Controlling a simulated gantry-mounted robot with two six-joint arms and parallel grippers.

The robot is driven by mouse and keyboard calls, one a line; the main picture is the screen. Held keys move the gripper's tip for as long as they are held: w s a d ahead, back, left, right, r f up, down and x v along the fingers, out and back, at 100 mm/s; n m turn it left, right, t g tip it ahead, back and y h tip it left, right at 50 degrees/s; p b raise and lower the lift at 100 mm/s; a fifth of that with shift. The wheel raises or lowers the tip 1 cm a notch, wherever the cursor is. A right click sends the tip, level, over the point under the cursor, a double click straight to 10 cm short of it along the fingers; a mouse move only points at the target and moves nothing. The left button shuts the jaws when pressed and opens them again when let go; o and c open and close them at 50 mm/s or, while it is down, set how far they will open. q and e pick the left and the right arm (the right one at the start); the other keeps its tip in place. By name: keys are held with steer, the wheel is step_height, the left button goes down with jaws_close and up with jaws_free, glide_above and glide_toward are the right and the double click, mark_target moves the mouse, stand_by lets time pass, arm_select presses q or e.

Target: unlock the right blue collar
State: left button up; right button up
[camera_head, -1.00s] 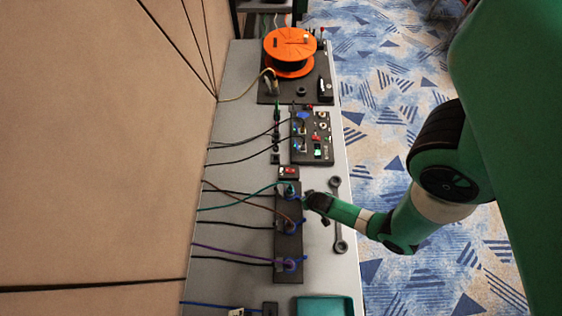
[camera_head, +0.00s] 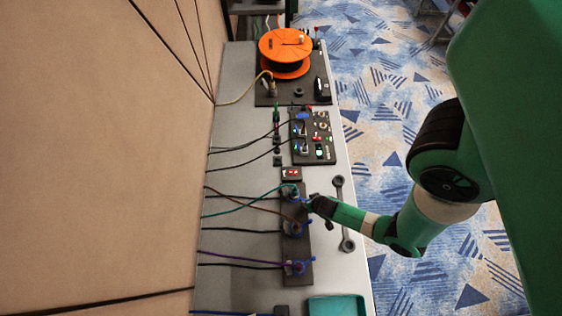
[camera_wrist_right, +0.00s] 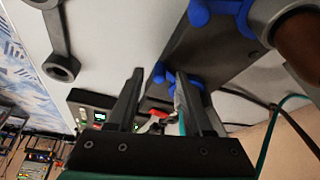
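A dark strip (camera_head: 300,250) on the bench carries three connectors with blue collars: a far one (camera_head: 291,190), a middle one (camera_head: 296,228) and a near one (camera_head: 297,267). Which of them the task calls right, I cannot tell. My right gripper (camera_head: 312,203) is beside the far collar, at its right. In the right wrist view, my right gripper (camera_wrist_right: 160,75) is open. A blue collar lobe (camera_wrist_right: 158,72) shows between its fingertips, and another blue part lies behind one finger. Contact is unclear. Another blue collar (camera_wrist_right: 232,12) is at the top. My left gripper is not in view.
A grey wrench (camera_head: 343,212) lies along the bench's right edge. A teal tray (camera_head: 337,306) is at the near end. A small box with a red switch (camera_head: 291,173), a control panel (camera_head: 312,138) and an orange spool (camera_head: 285,46) stand farther back. Cables run left to the wall.

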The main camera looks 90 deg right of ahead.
steer(key=p+v, duration=0.5)
steer(key=v, duration=0.6)
steer(key=shift+r+p, duration=0.35)
steer(key=shift+p, duration=0.05)
